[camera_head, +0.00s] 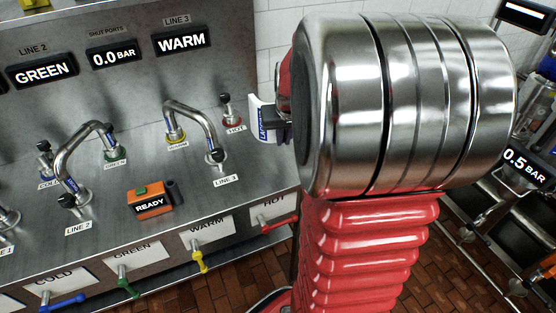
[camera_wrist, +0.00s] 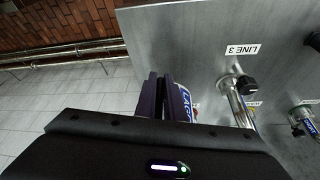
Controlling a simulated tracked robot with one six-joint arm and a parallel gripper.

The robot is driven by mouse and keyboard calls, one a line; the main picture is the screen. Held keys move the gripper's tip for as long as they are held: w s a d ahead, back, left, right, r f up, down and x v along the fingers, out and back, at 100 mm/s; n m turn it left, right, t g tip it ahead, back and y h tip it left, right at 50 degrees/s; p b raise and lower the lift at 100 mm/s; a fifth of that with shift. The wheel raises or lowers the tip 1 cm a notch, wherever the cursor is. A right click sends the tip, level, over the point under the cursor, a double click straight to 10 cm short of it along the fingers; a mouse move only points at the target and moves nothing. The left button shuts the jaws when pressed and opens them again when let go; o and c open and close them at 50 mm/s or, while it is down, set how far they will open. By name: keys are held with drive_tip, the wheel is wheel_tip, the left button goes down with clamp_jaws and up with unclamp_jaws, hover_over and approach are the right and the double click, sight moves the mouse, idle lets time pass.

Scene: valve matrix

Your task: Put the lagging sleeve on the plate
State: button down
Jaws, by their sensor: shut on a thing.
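I cannot tell which surface is the plate.
A bent pipe (camera_head: 190,117) with a yellow-collared end and a red-collared HOT valve (camera_head: 227,108) stand left of the sleeve. Another bent pipe (camera_head: 70,153) and an orange READY box (camera_head: 148,202) are farther left. Coloured levers line the bench front.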

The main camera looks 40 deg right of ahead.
wheel_tip(320, 180, down, 5)
idle(0.4)
drive_tip(key=shift+f, duration=1.85)
drive_tip(key=shift+f, duration=0.1)
drive_tip(key=c, duration=1.8)
unclamp_jaws()
drive_tip(key=shift+c, duration=0.2)
drive_tip(key=v, duration=1.2)
